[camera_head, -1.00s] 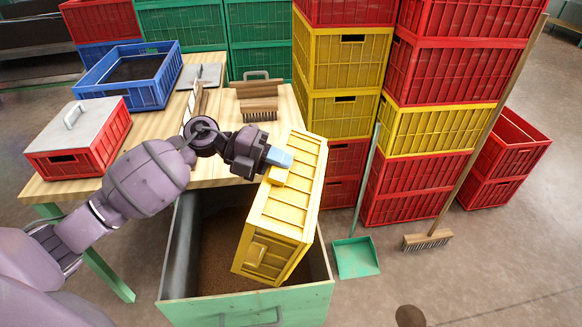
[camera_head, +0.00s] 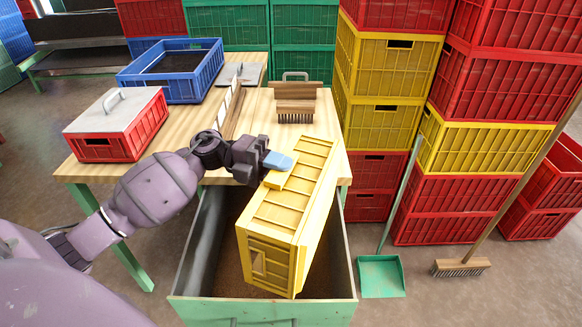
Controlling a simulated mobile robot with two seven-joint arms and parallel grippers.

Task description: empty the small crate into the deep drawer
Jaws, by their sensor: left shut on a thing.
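The small yellow crate (camera_head: 287,215) is held tilted over the open deep drawer (camera_head: 262,312), its ribbed outer side turned up toward me. Its open side and any contents are hidden from view. My left gripper (camera_head: 277,168) is shut on the crate's upper left edge, its blue fingertips on a yellow tab there. The drawer, with a green front and grey inner walls, sticks out from under the wooden table. Brown material shows inside it, partly hidden behind the crate. My right gripper is out of view.
On the wooden table (camera_head: 215,118) stand a red crate with a grey lid (camera_head: 117,125), a blue crate (camera_head: 172,70) and a brush (camera_head: 295,108). Stacked yellow and red crates (camera_head: 388,67) rise at the right. A green dustpan (camera_head: 382,277) and a broom (camera_head: 461,267) stand on the floor.

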